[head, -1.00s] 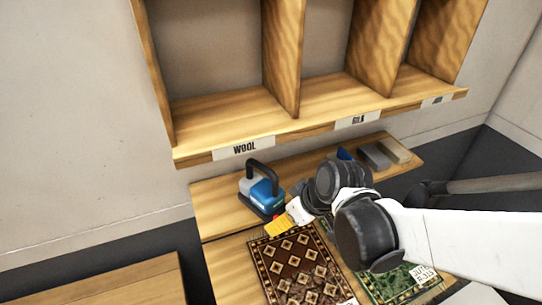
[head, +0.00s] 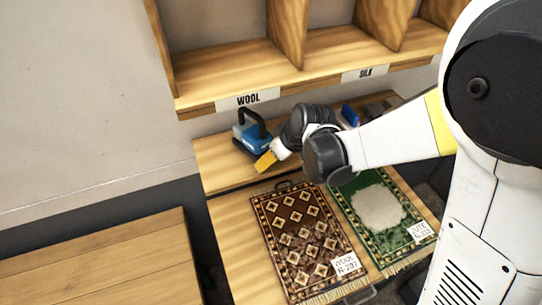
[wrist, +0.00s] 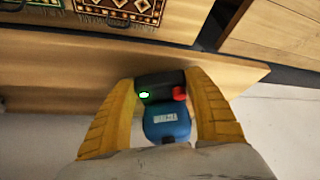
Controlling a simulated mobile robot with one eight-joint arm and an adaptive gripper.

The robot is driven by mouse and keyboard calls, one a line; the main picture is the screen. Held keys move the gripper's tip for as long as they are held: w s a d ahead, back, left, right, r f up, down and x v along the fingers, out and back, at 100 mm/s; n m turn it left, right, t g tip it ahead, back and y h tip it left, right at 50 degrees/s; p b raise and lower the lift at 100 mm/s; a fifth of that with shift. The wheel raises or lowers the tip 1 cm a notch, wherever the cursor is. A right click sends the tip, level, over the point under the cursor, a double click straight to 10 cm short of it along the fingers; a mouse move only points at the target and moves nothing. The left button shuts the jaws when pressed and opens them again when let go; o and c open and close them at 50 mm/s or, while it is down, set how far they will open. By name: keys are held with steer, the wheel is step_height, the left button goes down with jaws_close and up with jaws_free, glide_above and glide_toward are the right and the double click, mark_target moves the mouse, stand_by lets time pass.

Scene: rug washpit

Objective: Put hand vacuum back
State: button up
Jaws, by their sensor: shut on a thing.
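The hand vacuum (head: 254,137) is blue and grey with a black handle. It is at the left end of the narrow wooden ledge, below the WOOL cubby. My gripper (head: 266,161) is at its near side, and one yellow finger shows there. In the wrist view, my yellow gripper fingers (wrist: 163,112) are on both sides of the vacuum (wrist: 166,122), closed on it. A green light and a red button show on its dark part. I cannot tell whether its base touches the ledge (head: 217,172).
Wooden cubbies labelled WOOL (head: 248,99) and SILK hang above the ledge. A brown patterned rug (head: 300,235) and a green rug (head: 352,200) with a pale patch lie on the bench in front. Grey blocks and a blue item (head: 349,115) stand right of my gripper. Another wooden bench (head: 110,265) is at lower left.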

steer(key=shift+w+a+f, duration=0.2)
steer(key=shift+w+f, duration=0.25)
steer(key=shift+f, duration=0.1)
steer(key=shift+s, duration=0.1)
steer(key=shift+f, duration=0.15)
steer(key=o, duration=1.3)
